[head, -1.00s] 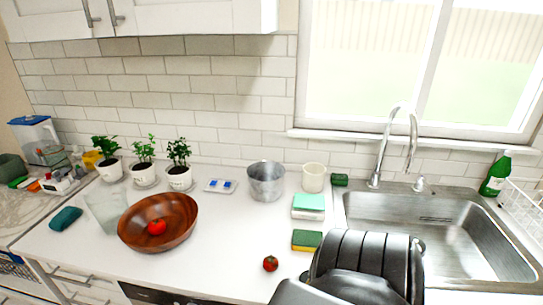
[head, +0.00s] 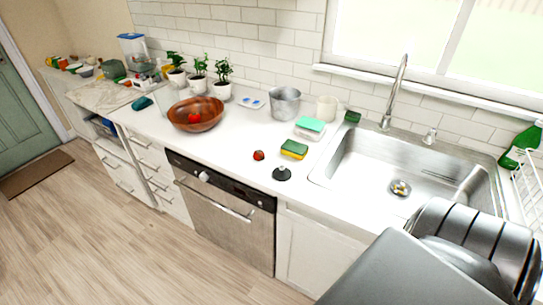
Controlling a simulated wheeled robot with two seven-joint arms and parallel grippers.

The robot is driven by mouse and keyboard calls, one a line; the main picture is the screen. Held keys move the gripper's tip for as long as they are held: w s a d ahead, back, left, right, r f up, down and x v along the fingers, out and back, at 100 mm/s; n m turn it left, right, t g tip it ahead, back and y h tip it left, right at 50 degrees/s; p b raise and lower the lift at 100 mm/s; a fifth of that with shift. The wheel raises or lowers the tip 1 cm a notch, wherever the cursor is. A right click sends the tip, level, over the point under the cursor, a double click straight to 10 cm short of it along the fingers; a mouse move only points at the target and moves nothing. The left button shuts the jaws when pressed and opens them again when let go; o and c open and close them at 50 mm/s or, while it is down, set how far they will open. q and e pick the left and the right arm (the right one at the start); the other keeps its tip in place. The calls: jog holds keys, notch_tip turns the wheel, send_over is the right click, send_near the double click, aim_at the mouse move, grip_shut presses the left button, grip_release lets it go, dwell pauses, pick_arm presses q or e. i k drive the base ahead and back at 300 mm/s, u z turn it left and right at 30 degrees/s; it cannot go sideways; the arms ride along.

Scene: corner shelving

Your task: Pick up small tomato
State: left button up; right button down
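A small red tomato (head: 258,155) sits on the white counter, left of the green and yellow sponge and close to the counter's front edge. A second red tomato (head: 194,118) lies in the brown wooden bowl (head: 211,124) further left. Neither of my grippers is in view. A dark grey ribbed part, apparently of my own body, fills the lower right corner, well apart from the tomato.
A dark round stopper-like piece (head: 282,173) stands by the tomato. The green and yellow sponge (head: 294,149) and the sink (head: 365,160) are to the right. A metal pot (head: 285,103) stands behind. Below are a dishwasher (head: 222,200) and open wooden floor (head: 130,245).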

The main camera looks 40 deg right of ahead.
aim_at(258, 155)
jog(key=z, duration=1.65)
jog(key=i, duration=0.4)
jog(key=z, duration=0.05)
